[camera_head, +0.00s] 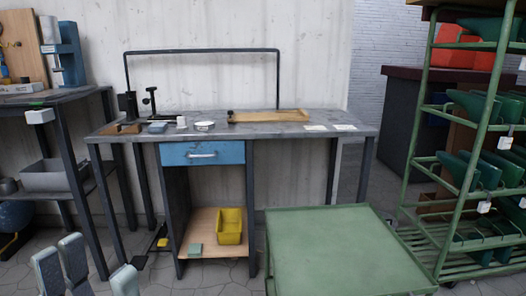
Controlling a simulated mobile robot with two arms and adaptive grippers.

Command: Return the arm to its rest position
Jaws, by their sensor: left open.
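My left gripper (92,266) shows at the bottom left corner, with its grey fingers pointing up. The fingers stand apart and nothing is between them. It is in front of the workbench and low in the picture, apart from everything around it. The rest of the left arm is out of view. My right gripper is not in view.
A grey workbench (270,131) with a blue drawer (202,153) stands ahead. A yellow bin (229,226) is on its lower shelf. A green cart (340,250) stands front right, a green rack (415,140) at right. A dark side table (60,95) is at left.

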